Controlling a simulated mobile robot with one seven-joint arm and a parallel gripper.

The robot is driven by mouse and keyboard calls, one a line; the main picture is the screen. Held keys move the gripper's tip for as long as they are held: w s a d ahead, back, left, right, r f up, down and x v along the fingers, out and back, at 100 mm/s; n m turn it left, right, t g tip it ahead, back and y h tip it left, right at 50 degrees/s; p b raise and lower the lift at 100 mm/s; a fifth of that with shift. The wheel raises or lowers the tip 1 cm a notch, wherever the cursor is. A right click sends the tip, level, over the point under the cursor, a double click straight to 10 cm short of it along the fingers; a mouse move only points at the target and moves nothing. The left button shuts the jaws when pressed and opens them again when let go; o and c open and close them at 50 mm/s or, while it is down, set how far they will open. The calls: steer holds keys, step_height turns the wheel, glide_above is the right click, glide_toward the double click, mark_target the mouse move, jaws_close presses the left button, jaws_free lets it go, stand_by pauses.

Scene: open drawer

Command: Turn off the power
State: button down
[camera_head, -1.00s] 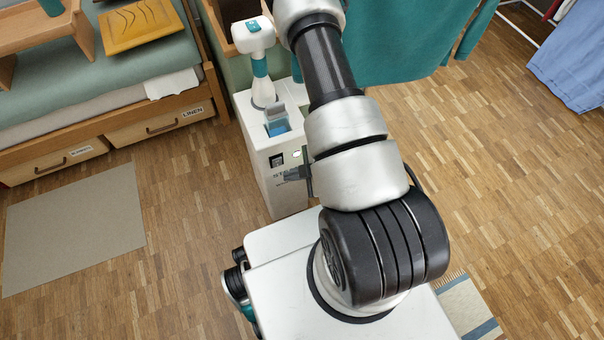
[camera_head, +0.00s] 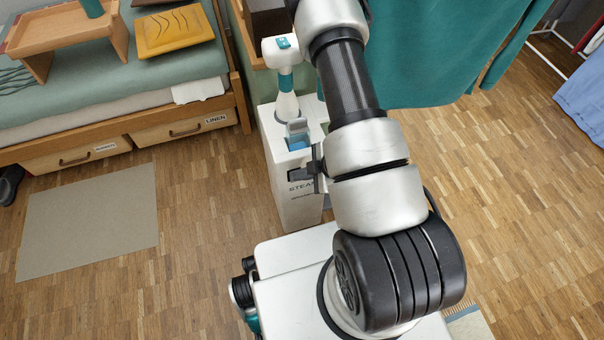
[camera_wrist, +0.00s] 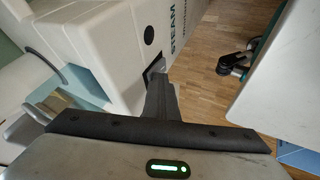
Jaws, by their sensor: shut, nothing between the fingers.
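The white steam unit (camera_head: 290,205), lettered "STEAM", stands on the floor left of my arm. It also fills the upper left of the wrist view (camera_wrist: 105,45). My gripper (camera_head: 297,175) is shut and empty, its fingertips at the unit's front face. In the wrist view my gripper (camera_wrist: 157,78) reaches a small dark-framed rectangular switch (camera_wrist: 153,66), partly hidden by the fingers. The fingertips look to be at or touching it; contact and the switch's position cannot be told. A black round spot (camera_wrist: 149,35) sits on the face near the switch.
A bed with drawers (camera_head: 160,133) stands at the left, with a grey mat (camera_head: 88,220) before it. A teal curtain (camera_head: 440,50) hangs behind. A blue container (camera_head: 299,140) and white steamer head (camera_head: 283,50) are on the unit. Wooden floor is open at right.

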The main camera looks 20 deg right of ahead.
steer(key=shift+r+p, duration=0.65)
steer(key=shift+r, duration=0.1)
steer(key=shift+s, duration=0.15)
